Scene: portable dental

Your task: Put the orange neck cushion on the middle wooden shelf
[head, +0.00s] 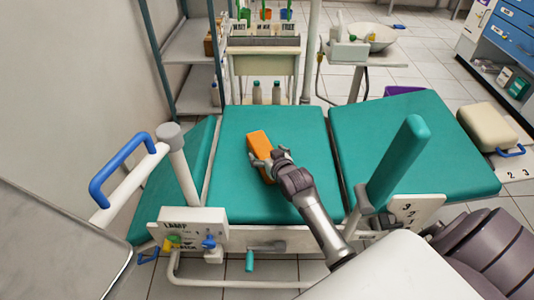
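The orange neck cushion (259,142) is a small orange block on the middle section of the green padded chair (235,190), slanting away from me. My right gripper (267,160) is at the cushion, its fingers across the cushion's middle and partly covering it. Whether the fingers are closed on it or only around it cannot be told, nor whether the cushion is lifted. My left gripper is not in view. A grey metal rack (186,44) with shelf boards stands at the back left. I cannot make out a clearly wooden middle shelf.
A blue-handled rail (122,180) rises at the chair's left. A green upright armrest (398,160) stands right of my arm. A small trolley (262,61) with bottles below stands behind the chair. A beige cushion (487,127) lies at the right.

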